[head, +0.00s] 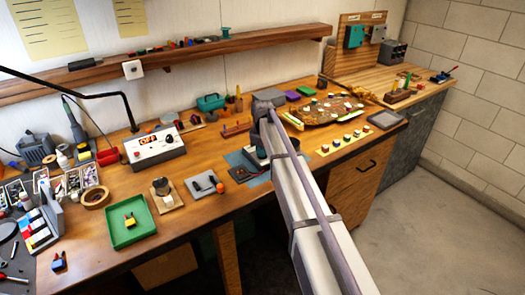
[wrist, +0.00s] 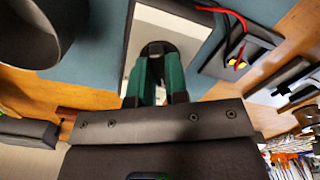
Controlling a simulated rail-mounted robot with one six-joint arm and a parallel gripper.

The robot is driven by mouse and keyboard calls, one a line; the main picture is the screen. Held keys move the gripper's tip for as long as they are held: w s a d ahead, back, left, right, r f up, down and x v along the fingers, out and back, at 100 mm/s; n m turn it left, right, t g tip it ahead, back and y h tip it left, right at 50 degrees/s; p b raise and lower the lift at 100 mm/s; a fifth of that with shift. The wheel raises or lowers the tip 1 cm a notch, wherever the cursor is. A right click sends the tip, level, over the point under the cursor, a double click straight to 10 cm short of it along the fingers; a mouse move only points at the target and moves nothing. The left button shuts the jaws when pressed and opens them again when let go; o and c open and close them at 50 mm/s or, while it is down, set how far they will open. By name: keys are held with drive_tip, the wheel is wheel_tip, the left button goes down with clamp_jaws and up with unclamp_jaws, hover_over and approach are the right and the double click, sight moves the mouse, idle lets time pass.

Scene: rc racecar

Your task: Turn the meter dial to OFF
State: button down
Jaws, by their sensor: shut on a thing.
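The meter (wrist: 185,22) shows in the wrist view as a pale, flat-faced body on a blue-grey mat (wrist: 103,40). Its round dark dial (wrist: 157,48) sits between the green fingers of my gripper (wrist: 157,68). My gripper is shut on the dial, with a finger on each side. The fingers cover part of the dial, so its pointer and setting cannot be read. In the head view my arm hides the meter and fingertips; part of the blue mat (head: 237,159) shows left of the arm.
A dark unit with red and black leads (wrist: 240,45) lies right of the meter in the wrist view. A dark round object (wrist: 28,30) is close at upper left. In the head view a white box with a lit display (head: 155,148) and a green tray (head: 128,222) stand further left.

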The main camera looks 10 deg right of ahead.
drive_tip(key=shift+n, duration=1.1)
drive_tip(key=c, duration=1.1)
unclamp_jaws()
wheel_tip(320, 180, up, 11)
drive_tip(key=p, duration=1)
drive_tip(key=shift+f+p, duration=0.1)
drive_tip(key=shift+p, duration=0.3)
